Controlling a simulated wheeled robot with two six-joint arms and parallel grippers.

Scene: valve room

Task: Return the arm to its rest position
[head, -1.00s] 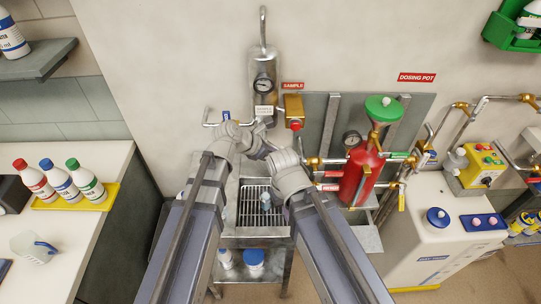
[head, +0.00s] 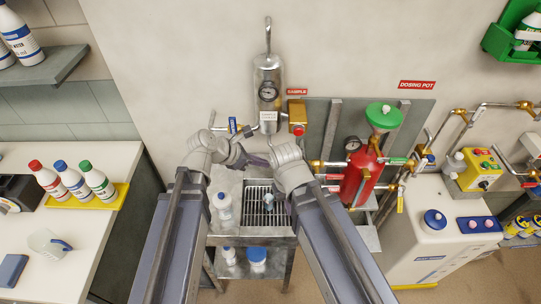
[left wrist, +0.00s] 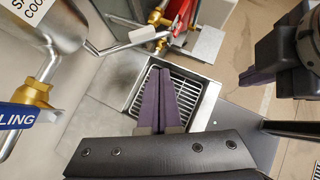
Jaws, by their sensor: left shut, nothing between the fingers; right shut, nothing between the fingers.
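My left gripper (head: 257,161) reaches in from the left arm, in front of the wall and above the sink bench. Its dark purple fingers are shut and empty; they also show in the left wrist view (left wrist: 165,100), over the sink grate (left wrist: 193,118). My right arm bends at the wrist near the grate's right side. My right gripper (head: 268,204) is largely hidden by its own wrist in the head view, low over the grate; it is shut and empty.
The steel sample cooler (head: 268,85) hangs on the wall just beyond the left gripper. A blue-capped bottle (head: 222,208) stands on the bench left of the grate. The red dosing pot (head: 359,178) is to the right. A counter with three bottles (head: 74,182) is left.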

